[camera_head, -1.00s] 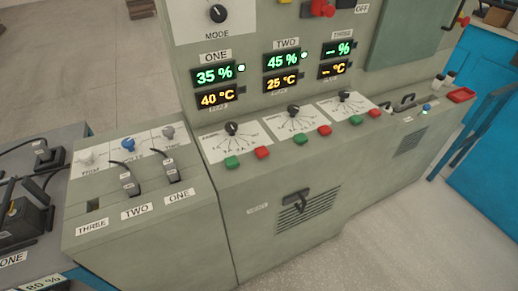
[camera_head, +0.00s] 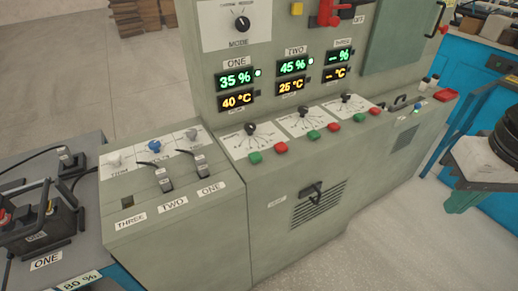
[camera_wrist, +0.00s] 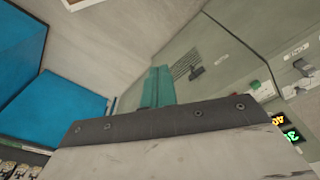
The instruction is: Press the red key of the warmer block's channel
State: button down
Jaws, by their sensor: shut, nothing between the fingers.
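The console displays for channel ONE (camera_head: 236,89) read 35 % and 40 °C. Those for channel TWO (camera_head: 293,77) read 45 % and 25 °C. Channel THREE's displays (camera_head: 338,64) show dashes. ONE's red key (camera_head: 281,148) sits on the sloped ledge right of its green key (camera_head: 254,158). TWO's red key (camera_head: 333,127) and THREE's red key (camera_head: 376,111) are further right. My gripper's teal fingers (camera_wrist: 157,87) are shut and empty in the wrist view. In the head view my gripper (camera_head: 461,199) hangs at the right, clear of the console and keys.
A side cabinet (camera_head: 175,235) with plugs in slots TWO and ONE adjoins the console's left. A black battery block labelled ONE (camera_head: 45,235) stands on the left table. A red lever (camera_head: 328,12) is above the displays. Blue furniture (camera_head: 455,90) stands at right; the front floor is clear.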

jog(key=shift+w, duration=0.1)
jog(key=w+r+n+t+h, duration=0.1)
jog(key=w+n+t+h, duration=0.35)
jog(key=w+n, duration=1.5)
jog(key=n+t+y, duration=0.1)
jog(key=n+y, duration=1)
jog(key=n, duration=0.5)
send_over(283, 148)
notch_tip(283, 148, down, 10)
jog(key=shift+r+m+h, duration=0.1)
jog(key=shift+m+h, duration=0.15)
jog(key=shift+f, duration=4.4)
